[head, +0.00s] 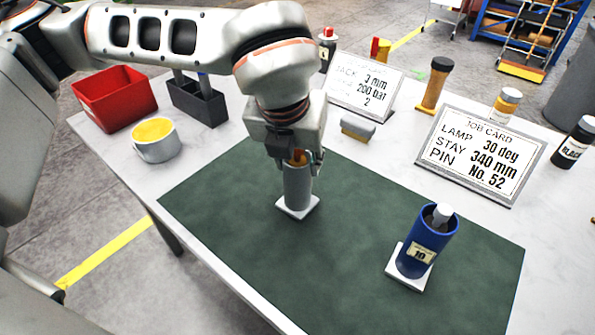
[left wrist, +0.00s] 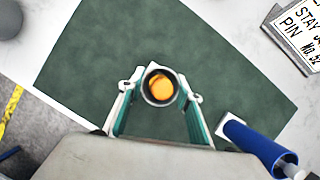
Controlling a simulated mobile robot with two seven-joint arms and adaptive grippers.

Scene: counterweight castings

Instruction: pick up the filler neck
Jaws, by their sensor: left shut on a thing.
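A grey tube (head: 298,190), which I take to be the filler neck, stands upright on a white square base (head: 297,208) on the green mat. Something orange shows in its round mouth, also seen in the left wrist view (left wrist: 161,88). My left gripper (head: 296,163) comes down from above with its fingers on both sides of the tube's upper part, shut on it. I see no gap between the tube's foot and the base. My right gripper is in neither view.
A blue tube (head: 428,245) marked 10 stands on another white base at the mat's right. The mat's left and front are clear.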

